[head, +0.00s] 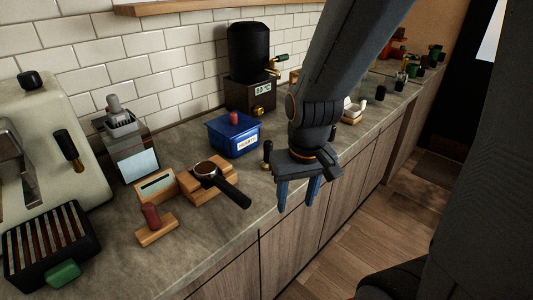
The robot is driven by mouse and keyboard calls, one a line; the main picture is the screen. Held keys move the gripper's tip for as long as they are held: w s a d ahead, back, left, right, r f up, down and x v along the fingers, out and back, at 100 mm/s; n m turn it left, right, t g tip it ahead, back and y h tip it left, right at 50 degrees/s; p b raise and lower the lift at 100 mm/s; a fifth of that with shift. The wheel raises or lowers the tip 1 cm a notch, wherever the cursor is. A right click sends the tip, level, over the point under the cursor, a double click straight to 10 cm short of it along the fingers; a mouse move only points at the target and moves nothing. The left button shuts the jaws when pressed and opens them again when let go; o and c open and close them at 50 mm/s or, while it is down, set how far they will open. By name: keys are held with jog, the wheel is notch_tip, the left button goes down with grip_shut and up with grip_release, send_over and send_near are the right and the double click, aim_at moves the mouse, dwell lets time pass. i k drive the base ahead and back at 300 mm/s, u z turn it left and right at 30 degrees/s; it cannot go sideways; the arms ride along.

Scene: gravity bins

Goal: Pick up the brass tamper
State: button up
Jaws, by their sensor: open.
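A small tamper with a black handle and a brass-coloured base (266,164) stands on the grey counter, just left of my gripper in the head view. It looks upright, and its right side is close to the gripper's outline, which may cover part of it. My gripper (298,194) points down with two blue fingers spread apart and nothing between them. The fingers show against the counter's front edge and the wooden cabinet fronts. I cannot tell how far the gripper is from the tamper in depth.
A blue labelled box (234,137) and a black dispenser (250,60) stand behind. A portafilter (207,171) rests on a wooden block to the left, its handle pointing toward the front edge. A red-handled piece (151,215) sits on a wooden stand. Counter between the portafilter and tamper is clear.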

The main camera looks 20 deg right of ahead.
aim_at(268, 144)
jog(key=k, duration=0.5)
jog(key=z, duration=1.75)
jog(key=i, duration=1.3)
jog(key=u, duration=2.8)
jog(key=i, duration=0.5)
jog(key=z, duration=0.05)
